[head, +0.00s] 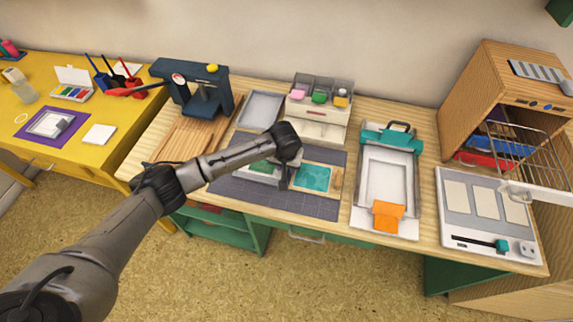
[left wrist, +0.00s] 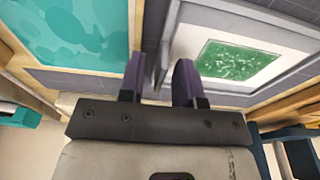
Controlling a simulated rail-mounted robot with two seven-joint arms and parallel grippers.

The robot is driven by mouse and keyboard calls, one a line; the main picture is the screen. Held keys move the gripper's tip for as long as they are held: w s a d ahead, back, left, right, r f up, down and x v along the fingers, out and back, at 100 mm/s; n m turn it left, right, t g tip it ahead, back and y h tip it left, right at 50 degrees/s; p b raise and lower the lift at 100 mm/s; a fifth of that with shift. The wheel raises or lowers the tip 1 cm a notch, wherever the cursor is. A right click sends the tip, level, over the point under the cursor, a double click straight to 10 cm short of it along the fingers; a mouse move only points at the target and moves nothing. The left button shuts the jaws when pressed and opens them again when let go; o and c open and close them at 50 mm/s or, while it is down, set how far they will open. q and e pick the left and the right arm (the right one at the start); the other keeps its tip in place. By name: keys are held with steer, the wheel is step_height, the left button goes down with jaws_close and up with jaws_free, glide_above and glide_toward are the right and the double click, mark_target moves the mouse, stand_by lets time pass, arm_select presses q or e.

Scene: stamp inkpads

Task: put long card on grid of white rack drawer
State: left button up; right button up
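The white rack drawer (head: 532,194) is pulled out of the wooden cabinet at the right, and its wire grid (head: 522,146) looks empty. A white-bordered piece with a green print (left wrist: 240,62) lies on the dark mat at the middle of the bench; I cannot tell for sure whether it is the long card. My left gripper (head: 284,184) points down beside it. In the left wrist view the gripper's two fingers (left wrist: 161,78) are apart, with the piece's pale edge seen between and beyond them and nothing clearly held. My right gripper is not in view.
A teal panel (head: 312,177) lies right of my left gripper. A teal-clamped press (head: 386,180) with an orange tab stands further right. A grey board (head: 458,222) with several cream panels lies before the cabinet (head: 482,85). A blue press (head: 197,88) stands at the left.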

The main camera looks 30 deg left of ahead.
arm_select(q)
steer(key=shift+r, duration=0.1)
